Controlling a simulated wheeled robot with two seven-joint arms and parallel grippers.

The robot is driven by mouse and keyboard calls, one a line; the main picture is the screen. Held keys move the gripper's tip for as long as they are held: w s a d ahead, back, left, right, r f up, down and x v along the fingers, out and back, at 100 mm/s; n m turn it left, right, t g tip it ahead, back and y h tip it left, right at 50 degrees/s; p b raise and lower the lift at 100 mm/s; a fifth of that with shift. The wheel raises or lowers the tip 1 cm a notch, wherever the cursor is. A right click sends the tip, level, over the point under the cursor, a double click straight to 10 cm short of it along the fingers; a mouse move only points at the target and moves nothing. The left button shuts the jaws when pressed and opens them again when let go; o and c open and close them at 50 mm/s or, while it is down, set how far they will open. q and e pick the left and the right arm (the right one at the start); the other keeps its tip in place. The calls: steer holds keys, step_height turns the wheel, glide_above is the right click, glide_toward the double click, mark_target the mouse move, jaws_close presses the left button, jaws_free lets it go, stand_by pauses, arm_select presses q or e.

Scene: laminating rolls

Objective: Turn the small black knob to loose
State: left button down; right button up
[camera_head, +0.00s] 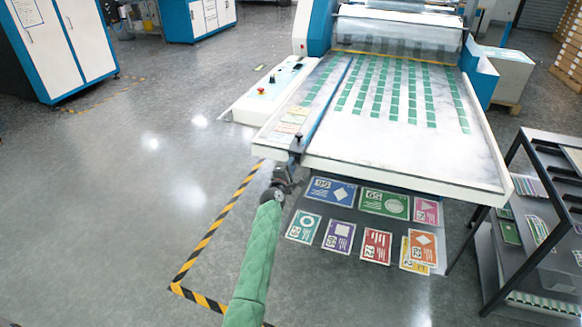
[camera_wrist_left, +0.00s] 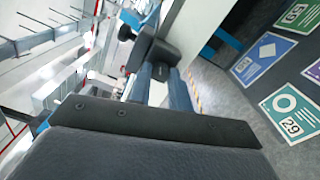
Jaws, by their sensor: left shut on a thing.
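My left gripper (camera_head: 289,176) is at the front left corner of the machine's feed table, at the front end of the blue guide rail (camera_head: 325,108). In the left wrist view the fingers (camera_wrist_left: 168,72) reach up to a dark part at the table edge. A small black round piece (camera_wrist_left: 126,33) sticks out just left of them. My right gripper is not in view.
The white feed table (camera_head: 400,160) carries rows of green cards. Printed sheets (camera_head: 332,191) show below its front edge. A dark shelf rack (camera_head: 535,225) stands at the right. A control panel (camera_head: 268,88) with a red button is at the left. Floor at left is clear.

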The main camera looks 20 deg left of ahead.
arm_select(q)
steer(key=shift+f+n, duration=0.1)
steer(key=shift+n, duration=0.5)
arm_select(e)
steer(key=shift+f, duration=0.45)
arm_select(q)
steer(key=c, duration=1.3)
jaws_free()
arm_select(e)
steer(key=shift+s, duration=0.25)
